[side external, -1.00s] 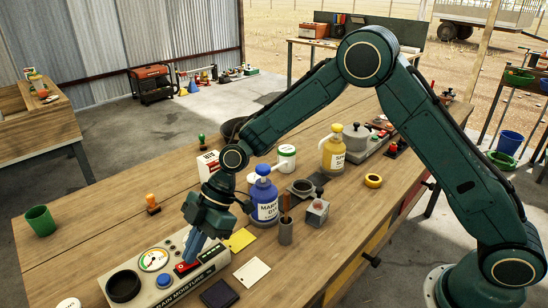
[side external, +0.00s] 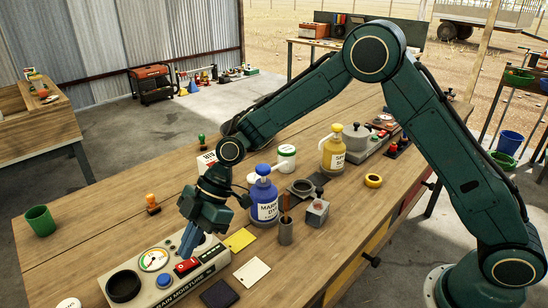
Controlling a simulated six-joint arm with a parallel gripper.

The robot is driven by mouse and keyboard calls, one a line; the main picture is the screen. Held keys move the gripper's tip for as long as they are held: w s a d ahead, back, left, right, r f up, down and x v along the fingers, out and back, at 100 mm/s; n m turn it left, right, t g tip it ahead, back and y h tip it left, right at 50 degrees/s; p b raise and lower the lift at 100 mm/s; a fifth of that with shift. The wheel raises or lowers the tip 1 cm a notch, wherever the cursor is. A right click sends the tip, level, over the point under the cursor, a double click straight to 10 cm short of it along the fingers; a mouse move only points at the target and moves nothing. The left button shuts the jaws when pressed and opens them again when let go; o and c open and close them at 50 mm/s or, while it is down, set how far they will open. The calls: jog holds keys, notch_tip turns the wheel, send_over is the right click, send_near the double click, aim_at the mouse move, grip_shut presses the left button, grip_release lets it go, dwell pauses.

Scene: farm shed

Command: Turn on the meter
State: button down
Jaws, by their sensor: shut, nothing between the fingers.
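The switch's position is too small to tell.
A blue pump bottle (side external: 264,203) stands right of my gripper, with a grey pen cup (side external: 286,232) beside it. A yellow note (side external: 239,240), a white card (side external: 252,271) and a dark pad (side external: 220,294) lie right of the meter. The bench's left side is mostly clear.

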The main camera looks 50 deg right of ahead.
jog(key=shift+d+r, duration=0.25)
jog(key=shift+r, duration=1)
jog(key=d+r, duration=0.5)
jog(key=d, duration=0.3)
jog(key=shift+d+r, duration=0.15)
jog(key=shift+r, duration=0.15)
jog(key=shift+r, duration=0.1)
jog(key=s+d+r+m+t+h, duration=0.4)
jog(key=s+d+r+m, duration=0.4)
jog(key=s+d+r, duration=0.3)
jog(key=s+d+m+h, duration=0.1)
jog(key=s+d+m, duration=0.3)
jog(key=s, duration=0.4)
jog(key=s+d+f+m+t+h, duration=0.1)
jog(key=s+d+m+h, duration=0.1)
jog(key=s+d+m, duration=0.3)
jog(key=shift+s+m+t+h, duration=0.3)
jog(key=shift+s+m, duration=0.2)
jog(key=shift+s, duration=1.45)
